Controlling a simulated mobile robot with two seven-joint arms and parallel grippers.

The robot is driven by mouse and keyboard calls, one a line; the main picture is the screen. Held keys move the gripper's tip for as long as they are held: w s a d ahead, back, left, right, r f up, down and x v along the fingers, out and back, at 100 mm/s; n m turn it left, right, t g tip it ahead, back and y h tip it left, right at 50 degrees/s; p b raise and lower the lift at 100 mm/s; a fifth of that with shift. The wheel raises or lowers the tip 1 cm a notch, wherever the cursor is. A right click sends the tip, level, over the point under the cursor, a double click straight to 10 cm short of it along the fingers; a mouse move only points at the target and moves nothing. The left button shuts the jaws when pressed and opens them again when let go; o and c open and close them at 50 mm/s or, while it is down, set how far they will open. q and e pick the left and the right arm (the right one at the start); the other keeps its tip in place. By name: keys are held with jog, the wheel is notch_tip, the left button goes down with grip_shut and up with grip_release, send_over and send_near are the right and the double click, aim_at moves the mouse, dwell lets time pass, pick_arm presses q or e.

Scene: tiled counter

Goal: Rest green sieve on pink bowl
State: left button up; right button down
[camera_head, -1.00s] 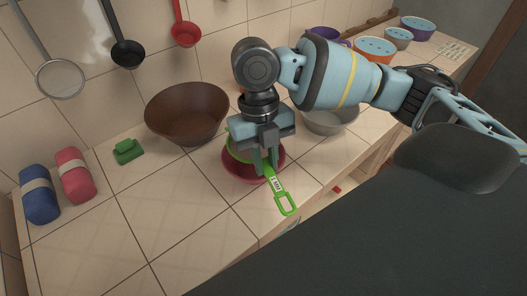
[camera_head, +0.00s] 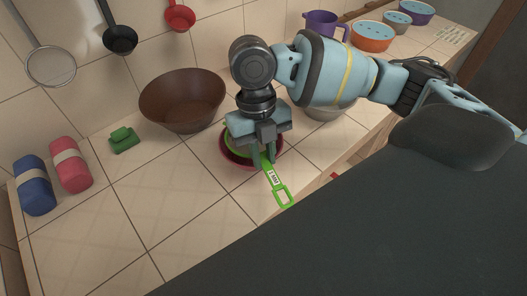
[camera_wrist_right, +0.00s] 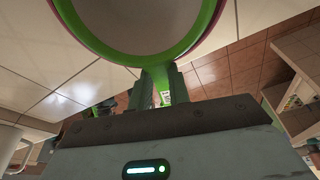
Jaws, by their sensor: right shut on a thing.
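The green sieve (camera_head: 278,183) is at the pink bowl (camera_head: 227,155) on the counter. Its handle points toward the counter's front edge, and its round part lies over or inside the bowl, largely hidden by my gripper. My right gripper (camera_head: 264,160) is shut on the sieve's handle near the rim. In the right wrist view the sieve's green rim (camera_wrist_right: 204,30) fills the top, with a thin pink edge of the bowl outside it. I cannot tell whether the sieve touches the bowl. My left gripper is not in view.
A large brown bowl (camera_head: 182,100) stands behind left of the pink bowl. A grey bowl (camera_head: 327,113) is at the right, partly behind my arm. A green sponge (camera_head: 124,140) and blue (camera_head: 35,186) and pink (camera_head: 71,171) rolls lie left. The front left counter is clear.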

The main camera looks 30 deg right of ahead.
jog(key=shift+f, duration=0.2)
jog(key=c, duration=1.2)
grip_release()
jog(key=shift+c, duration=0.2)
jog(key=shift+r, duration=0.1)
jog(key=v, duration=0.7)
jog(key=shift+w+d+r, duration=0.1)
jog(key=shift+w+r, duration=0.05)
jog(key=shift+r, duration=0.15)
jog(key=shift+f, duration=0.1)
